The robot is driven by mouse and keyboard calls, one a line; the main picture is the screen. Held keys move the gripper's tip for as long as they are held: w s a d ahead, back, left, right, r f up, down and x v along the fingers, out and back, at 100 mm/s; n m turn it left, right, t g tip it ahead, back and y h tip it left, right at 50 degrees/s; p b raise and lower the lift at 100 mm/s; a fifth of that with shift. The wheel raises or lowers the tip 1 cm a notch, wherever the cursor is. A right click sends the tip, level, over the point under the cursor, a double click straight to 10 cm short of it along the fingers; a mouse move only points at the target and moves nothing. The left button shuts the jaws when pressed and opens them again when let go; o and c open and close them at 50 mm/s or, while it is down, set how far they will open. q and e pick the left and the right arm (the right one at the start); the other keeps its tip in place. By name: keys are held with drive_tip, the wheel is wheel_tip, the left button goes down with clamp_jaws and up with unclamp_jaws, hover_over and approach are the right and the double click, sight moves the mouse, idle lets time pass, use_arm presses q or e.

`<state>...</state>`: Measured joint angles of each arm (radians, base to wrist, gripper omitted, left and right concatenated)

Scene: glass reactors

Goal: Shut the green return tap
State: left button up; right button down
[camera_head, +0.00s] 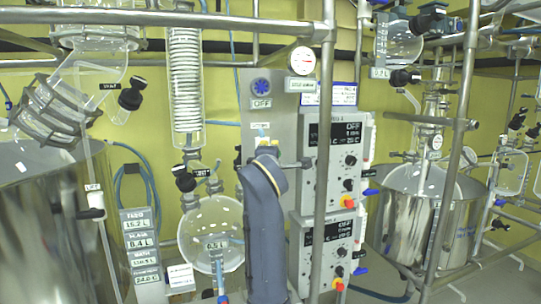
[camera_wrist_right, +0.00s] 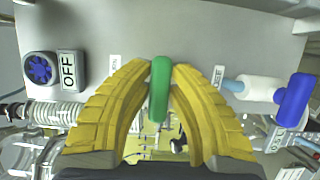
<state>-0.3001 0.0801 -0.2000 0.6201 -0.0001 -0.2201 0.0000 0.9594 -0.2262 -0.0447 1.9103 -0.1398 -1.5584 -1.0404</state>
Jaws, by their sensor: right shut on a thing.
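The green return tap (camera_wrist_right: 160,88) shows in the right wrist view as a green handle, its long side running up and down the picture, in front of a grey panel. My right gripper (camera_wrist_right: 160,78) has its two yellow fingers closed on the handle, one on each side, touching it near the fingertips. The tap's body behind the handle is mostly hidden. In the head view my right arm stands in front of the panel and hides the tap and the fingers. My left gripper is in neither view.
A blue tap handle (camera_wrist_right: 295,98) on a white body is right of the green one. A blue knob (camera_wrist_right: 40,68) with an OFF label (camera_wrist_right: 68,70) is to the left. In the head view, a round glass flask (camera_head: 208,225) and control boxes (camera_head: 330,160) flank my arm.

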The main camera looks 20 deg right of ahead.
idle(0.4)
drive_tip(key=c, duration=1.3)
unclamp_jaws()
drive_tip(key=shift+v, duration=3.75)
